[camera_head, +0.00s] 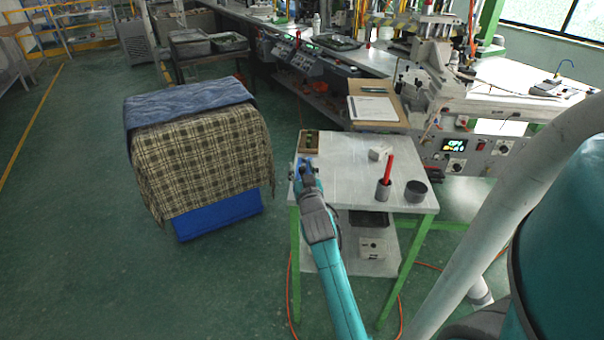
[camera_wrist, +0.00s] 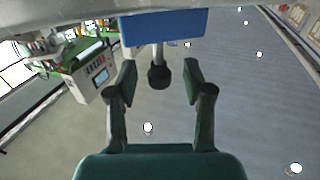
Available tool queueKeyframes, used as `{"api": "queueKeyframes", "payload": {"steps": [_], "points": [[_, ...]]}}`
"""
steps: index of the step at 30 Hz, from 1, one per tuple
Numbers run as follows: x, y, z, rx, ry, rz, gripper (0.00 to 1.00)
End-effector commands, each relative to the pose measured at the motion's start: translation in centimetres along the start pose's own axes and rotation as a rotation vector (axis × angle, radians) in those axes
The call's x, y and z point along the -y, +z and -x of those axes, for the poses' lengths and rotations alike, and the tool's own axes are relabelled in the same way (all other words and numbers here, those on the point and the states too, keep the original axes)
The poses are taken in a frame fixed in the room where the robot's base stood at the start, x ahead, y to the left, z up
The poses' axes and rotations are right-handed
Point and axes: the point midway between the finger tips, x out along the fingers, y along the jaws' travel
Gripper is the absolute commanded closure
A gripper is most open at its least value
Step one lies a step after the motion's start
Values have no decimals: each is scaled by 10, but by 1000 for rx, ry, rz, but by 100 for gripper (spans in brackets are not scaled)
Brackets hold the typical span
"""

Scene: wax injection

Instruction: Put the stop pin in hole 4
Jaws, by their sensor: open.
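My gripper (camera_head: 305,172) is over the left edge of the white-topped table, just in front of a small wooden rack (camera_head: 309,149). In the wrist view my gripper (camera_wrist: 160,82) is open, with one finger on each side of a dark rounded knob (camera_wrist: 159,77). The knob sits on a short grey shaft that joins a blue block (camera_wrist: 164,27). The fingers stand apart from the knob. I cannot tell whether this is the stop pin. The rack holds small dark upright pieces, too small to identify. Hole 4 cannot be made out.
On the table (camera_head: 340,185) stand a white block (camera_head: 380,153), a grey cup (camera_head: 384,194) with a red stick, and a dark cup (camera_head: 416,191). A cloth-covered blue crate (camera_head: 205,165) is at the left. Machine benches stand behind. The table's middle is clear.

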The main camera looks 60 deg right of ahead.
Motion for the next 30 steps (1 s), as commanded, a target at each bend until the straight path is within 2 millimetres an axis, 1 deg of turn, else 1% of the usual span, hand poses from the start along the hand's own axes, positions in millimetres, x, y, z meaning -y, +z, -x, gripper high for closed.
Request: {"api": "queueKeyframes", "payload": {"steps": [7,8,9,11,12,14,22,25,29,30], "points": [[0,0,-2,1,0,0,49],[0,0,-2,1,0,0,51],[0,0,-2,1,0,0,61],[0,0,-2,1,0,0,76],[0,0,-2,1,0,0,86],[0,0,-2,1,0,0,100],[0,0,-2,0,0,0,100],[0,-4,-2,-1,0,0,100],[0,-20,-2,-4,1,1,100],[0,-27,-2,-5,0,0,100]]}}
